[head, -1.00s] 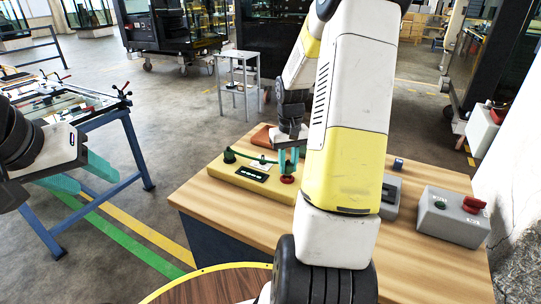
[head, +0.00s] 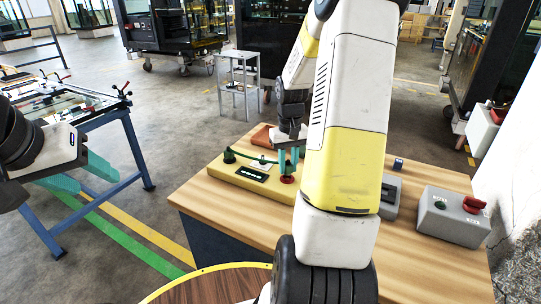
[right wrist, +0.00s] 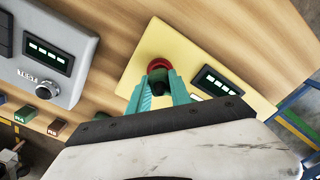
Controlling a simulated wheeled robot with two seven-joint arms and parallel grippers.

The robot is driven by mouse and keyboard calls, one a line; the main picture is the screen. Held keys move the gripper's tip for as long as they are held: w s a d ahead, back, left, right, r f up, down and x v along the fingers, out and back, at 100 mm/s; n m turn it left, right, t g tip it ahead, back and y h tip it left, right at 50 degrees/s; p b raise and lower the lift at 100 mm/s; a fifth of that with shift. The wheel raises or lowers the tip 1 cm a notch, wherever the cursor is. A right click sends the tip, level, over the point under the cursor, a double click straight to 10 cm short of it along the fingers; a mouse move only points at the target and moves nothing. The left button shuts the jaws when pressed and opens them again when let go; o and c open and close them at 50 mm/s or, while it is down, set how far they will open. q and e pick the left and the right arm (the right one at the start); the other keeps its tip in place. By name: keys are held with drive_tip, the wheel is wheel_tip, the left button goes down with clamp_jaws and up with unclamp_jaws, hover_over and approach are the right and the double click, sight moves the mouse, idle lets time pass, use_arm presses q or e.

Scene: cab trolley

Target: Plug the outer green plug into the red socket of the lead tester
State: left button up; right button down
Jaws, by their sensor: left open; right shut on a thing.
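The yellow lead tester (head: 225,171) lies on the wooden table, with a dark display on it. A green plug (head: 229,155) stands at its left end, and a green lead runs from there toward my right gripper (head: 289,167). The right gripper is shut on a dark green plug (right wrist: 158,80) at the red socket (head: 288,179). In the right wrist view the plug overlaps the red socket (right wrist: 158,63); I cannot tell whether it is seated. My left gripper (head: 85,177) is open and empty, off to the left, away from the table.
A grey box with a red switch (head: 450,215) stands at the table's right. Another grey box (head: 390,194) is partly hidden behind my right arm. A reddish-brown block (head: 262,136) lies behind the tester. The table's front left is clear.

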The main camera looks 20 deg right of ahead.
drive_tip(key=shift+f, duration=0.95)
drive_tip(key=c, duration=1.1)
unclamp_jaws()
wheel_tip(320, 180, up, 7)
drive_tip(key=shift+a+r, duration=0.15)
drive_tip(key=shift+r, duration=0.5)
drive_tip(key=s+a+r+n+t+y, duration=0.1)
drive_tip(key=s+a+r+t, duration=0.5)
drive_tip(key=s+a+r, duration=0.8)
drive_tip(key=s+a+y, duration=0.1)
drive_tip(key=s+a, duration=0.1)
drive_tip(key=s, duration=0.1)
drive_tip(key=shift+s+a+r+n, duration=0.25)
drive_tip(key=shift+s+r+n, duration=0.05)
drive_tip(key=shift+s+r, duration=0.1)
